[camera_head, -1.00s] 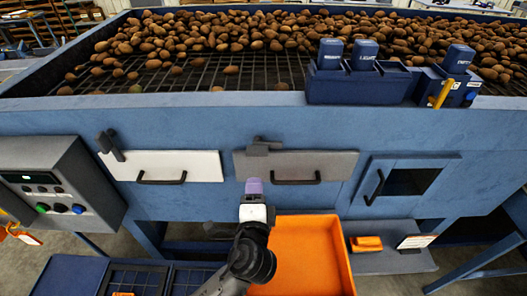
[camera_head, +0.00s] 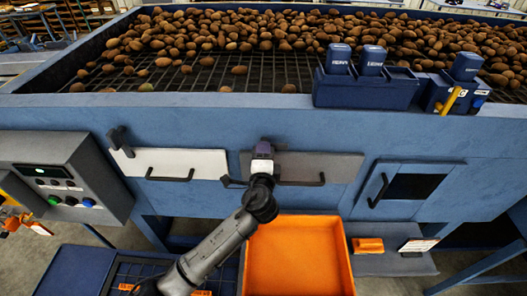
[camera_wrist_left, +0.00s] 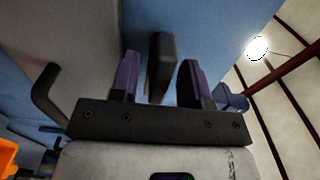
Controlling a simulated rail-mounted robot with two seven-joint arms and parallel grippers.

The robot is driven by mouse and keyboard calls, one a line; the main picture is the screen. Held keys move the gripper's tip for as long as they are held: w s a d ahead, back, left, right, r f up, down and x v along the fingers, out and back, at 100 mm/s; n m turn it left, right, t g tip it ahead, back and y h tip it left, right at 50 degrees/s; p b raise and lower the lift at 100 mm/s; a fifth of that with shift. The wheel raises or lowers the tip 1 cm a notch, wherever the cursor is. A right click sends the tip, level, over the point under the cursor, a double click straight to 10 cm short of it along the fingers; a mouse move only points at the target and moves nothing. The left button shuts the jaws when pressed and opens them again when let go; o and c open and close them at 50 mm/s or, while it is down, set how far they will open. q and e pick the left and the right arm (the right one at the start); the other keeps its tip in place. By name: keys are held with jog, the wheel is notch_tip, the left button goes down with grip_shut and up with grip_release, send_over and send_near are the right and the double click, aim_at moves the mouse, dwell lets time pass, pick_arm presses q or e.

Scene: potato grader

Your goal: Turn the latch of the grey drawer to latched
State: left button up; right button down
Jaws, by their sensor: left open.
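The grey drawer (camera_head: 340,168) sits shut in the middle of the blue machine front, with a dark bar handle (camera_head: 303,181). Its latch (camera_wrist_left: 161,62) is a dark bar, mostly hidden behind my left gripper in the head view; a small part shows just right of the gripper. My left gripper (camera_head: 263,150) is up at the latch, at the drawer's top left. In the left wrist view, its purple fingers (camera_wrist_left: 158,78) are open with the latch between them, and gaps show on both sides. The latch's exact angle cannot be told now. My right gripper is out of view.
A white drawer (camera_head: 180,163) with its own tilted latch (camera_head: 120,141) is to the left, beside a control box (camera_head: 60,172). An orange crate (camera_head: 297,262) stands below the grey drawer. A dark-windowed door (camera_head: 405,187) is to the right. Potatoes lie on the grid above.

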pick_arm(q)
jog(key=shift+w, duration=0.35)
jog(key=shift+c, duration=0.2)
grip_shut()
